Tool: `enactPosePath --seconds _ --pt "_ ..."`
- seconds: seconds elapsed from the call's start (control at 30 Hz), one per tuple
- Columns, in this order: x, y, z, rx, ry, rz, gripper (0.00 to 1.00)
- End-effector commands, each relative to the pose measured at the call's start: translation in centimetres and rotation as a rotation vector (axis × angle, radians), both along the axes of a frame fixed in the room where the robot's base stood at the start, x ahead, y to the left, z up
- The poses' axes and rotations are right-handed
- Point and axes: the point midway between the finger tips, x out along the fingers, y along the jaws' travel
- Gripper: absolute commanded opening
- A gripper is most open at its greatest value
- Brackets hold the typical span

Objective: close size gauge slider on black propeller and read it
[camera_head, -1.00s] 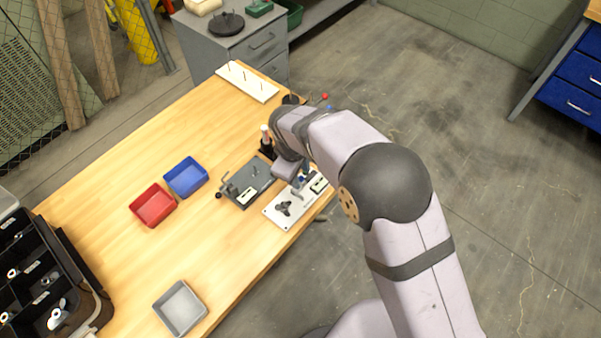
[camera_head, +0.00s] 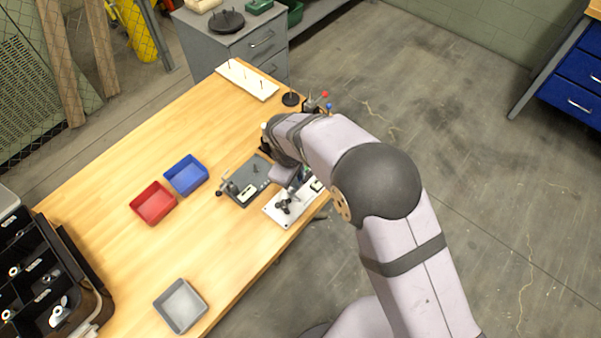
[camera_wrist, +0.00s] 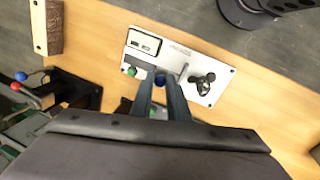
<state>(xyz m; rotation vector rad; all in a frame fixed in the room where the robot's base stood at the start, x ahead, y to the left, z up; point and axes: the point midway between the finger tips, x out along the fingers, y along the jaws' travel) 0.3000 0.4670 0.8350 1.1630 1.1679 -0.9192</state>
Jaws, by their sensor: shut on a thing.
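The size gauge is a white plate (camera_head: 273,214) at the table's front edge; it also shows in the wrist view (camera_wrist: 222,72). The black propeller (camera_wrist: 203,83) sits on its right part in the wrist view, and shows in the head view (camera_head: 283,206). An upright grey jaw piece (camera_wrist: 182,72) stands just left of the propeller; I cannot tell if they touch. My gripper (camera_wrist: 160,86) is shut on the slider's blue knob (camera_wrist: 160,79), left of the propeller. The readout window (camera_wrist: 144,42) is at the plate's upper left, its marks too small to read.
A grey fixture plate (camera_head: 246,179) lies beside the gauge. Red (camera_head: 153,203), blue (camera_head: 186,176) and grey (camera_head: 180,306) bins stand on the table. A stand with red and blue knobs (camera_wrist: 31,84) is left in the wrist view. The table's middle is clear.

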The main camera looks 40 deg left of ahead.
Motion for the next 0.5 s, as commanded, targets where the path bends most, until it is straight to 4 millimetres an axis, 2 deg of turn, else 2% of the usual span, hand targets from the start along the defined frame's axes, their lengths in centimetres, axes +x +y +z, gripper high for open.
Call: enactPosePath --seconds 0.03,0.27,0.3,0.33,0.37,0.5 --pt "-0.51 0.07 -0.01 0.001 -0.001 0.003 0.00" --pt "-0.45 0.05 0.05 0.001 -0.002 0.000 0.00" --pt "-0.44 0.06 0.05 0.001 -0.002 0.000 0.22" --pt "-0.44 0.06 0.06 0.001 -0.002 0.000 0.29" --pt "-0.44 0.06 0.05 0.001 -0.002 0.000 0.34" --pt "-0.45 0.04 0.04 0.001 -0.001 0.001 0.34"
